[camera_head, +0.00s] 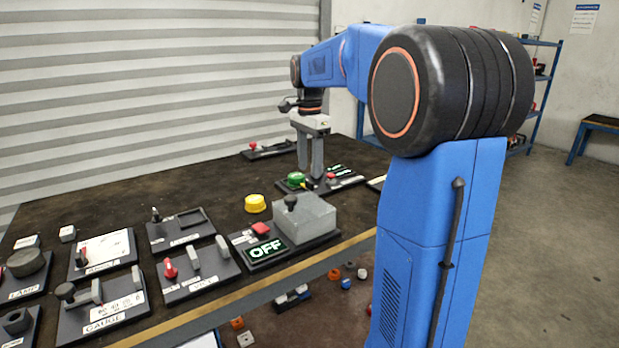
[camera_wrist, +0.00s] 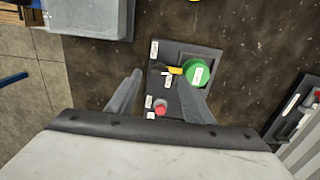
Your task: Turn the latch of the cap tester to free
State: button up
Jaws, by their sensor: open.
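The cap tester, a dark panel (camera_wrist: 205,52), lies on the table below my gripper in the wrist view. It carries a round green cap (camera_wrist: 197,72) with a white label, a small yellow latch (camera_wrist: 175,70) at the cap's left edge, and a red button (camera_wrist: 160,108). In the head view the green cap (camera_head: 296,180) shows beside my fingertips. My gripper (camera_head: 310,172) is open and points down over the tester. In the wrist view my gripper (camera_wrist: 161,80) has its right finger overlapping the cap's lower edge; contact cannot be told. The latch's label is too small to read.
A grey box (camera_head: 303,220) on an "OFF" panel (camera_head: 268,250) and a loose yellow cap (camera_head: 255,203) stand nearer. Several switch panels, one a gauge panel (camera_head: 100,312), fill the table's left. Another panel (camera_head: 268,149) lies behind. Bare tabletop (camera_head: 180,188) lies left of the gripper.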

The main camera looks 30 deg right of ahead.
aim_at(310, 182)
jog(key=shift+f, duration=2.2)
jog(key=c, duration=1)
